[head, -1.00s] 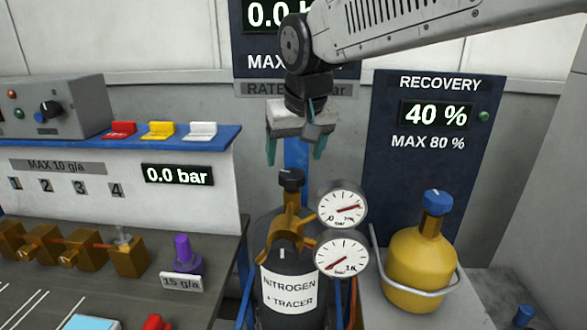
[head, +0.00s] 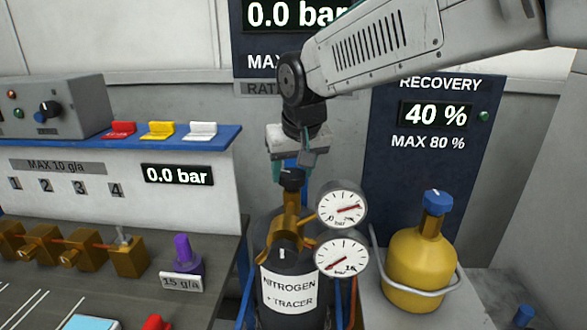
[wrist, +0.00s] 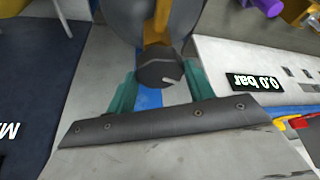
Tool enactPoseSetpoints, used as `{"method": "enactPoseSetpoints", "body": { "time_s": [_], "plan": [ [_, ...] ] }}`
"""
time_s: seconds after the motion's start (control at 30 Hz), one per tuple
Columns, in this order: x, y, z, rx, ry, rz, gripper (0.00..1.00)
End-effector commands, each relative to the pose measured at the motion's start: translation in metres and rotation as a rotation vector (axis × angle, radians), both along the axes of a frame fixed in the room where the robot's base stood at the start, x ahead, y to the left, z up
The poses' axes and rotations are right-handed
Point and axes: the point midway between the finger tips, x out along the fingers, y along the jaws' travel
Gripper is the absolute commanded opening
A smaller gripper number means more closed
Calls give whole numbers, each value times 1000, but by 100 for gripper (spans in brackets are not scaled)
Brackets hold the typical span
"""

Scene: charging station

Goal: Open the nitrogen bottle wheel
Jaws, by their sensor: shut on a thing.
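The nitrogen bottle (head: 290,262) is dark, with a white label reading NITROGEN + TRACER and brass fittings on top. Its black wheel (head: 291,182) sits at the top of the brass valve and has a pale mark. My gripper (head: 290,170) points down over the wheel, with its teal fingers on either side. In the wrist view the wheel (wrist: 160,73) lies between the teal fingertips of my gripper (wrist: 158,82), which is shut on it. The fingers hide part of the wheel in the head view.
Two round gauges (head: 342,205) (head: 342,253) stand close right of the valve. A yellow bottle (head: 420,270) with a blue knob is further right. The display (head: 177,174) reads 0.0 bar.

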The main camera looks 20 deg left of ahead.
Motion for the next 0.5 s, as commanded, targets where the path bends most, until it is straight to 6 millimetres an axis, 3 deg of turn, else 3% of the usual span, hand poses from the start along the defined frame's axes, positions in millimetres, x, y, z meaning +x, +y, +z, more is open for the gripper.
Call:
{"method": "enactPoseSetpoints", "body": {
  "time_s": [0.5],
  "plan": [
    [2, -2, 0, 0, 2, 359, 30]
  ]
}}
